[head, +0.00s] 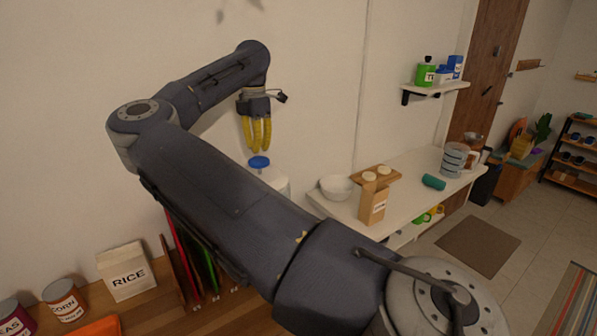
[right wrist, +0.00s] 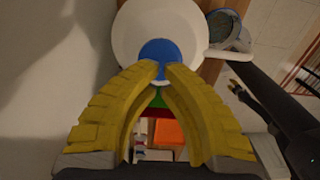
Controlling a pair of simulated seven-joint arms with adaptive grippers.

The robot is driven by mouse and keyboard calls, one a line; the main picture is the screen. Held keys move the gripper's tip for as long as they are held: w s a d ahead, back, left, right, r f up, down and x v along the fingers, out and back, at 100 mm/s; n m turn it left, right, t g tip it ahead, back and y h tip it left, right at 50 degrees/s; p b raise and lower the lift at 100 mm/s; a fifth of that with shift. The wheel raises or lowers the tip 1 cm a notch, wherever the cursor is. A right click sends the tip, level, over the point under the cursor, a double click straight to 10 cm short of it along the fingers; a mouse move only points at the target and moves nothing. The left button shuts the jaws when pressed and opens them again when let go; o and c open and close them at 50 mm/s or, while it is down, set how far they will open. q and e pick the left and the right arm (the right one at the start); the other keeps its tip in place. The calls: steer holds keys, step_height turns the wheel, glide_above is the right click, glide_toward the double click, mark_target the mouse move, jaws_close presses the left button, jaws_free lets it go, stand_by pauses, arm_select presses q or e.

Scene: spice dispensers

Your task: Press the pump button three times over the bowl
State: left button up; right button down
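The white dispenser (head: 275,181) with the blue pump button (head: 259,162) is partly hidden behind my right arm in the head view. My right gripper (head: 258,150) points down with yellow fingers just above the button. In the right wrist view, the blue button (right wrist: 159,50) lies just beyond the fingertips (right wrist: 164,70), over the round white dispenser top (right wrist: 125,35). The tips are close together and hold nothing visible; I cannot tell whether they touch the button. A white bowl (head: 337,187) stands on the counter, to the right of the dispenser.
On the counter (head: 408,201) are a wooden holder (head: 373,203), a green cylinder (head: 433,182) and a jug (head: 454,160). A rice box (head: 125,272) and cans (head: 64,300) stand at lower left. A wall shelf (head: 437,88) holds containers at upper right.

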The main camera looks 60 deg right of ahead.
mark_target(259, 159)
steer(key=shift+f, duration=0.4)
steer(key=shift+f, duration=0.75)
steer(key=shift+f, duration=0.35)
steer(key=shift+f, duration=1.35)
steer(key=shift+r, duration=2.85)
steer(key=shift+r, duration=3)
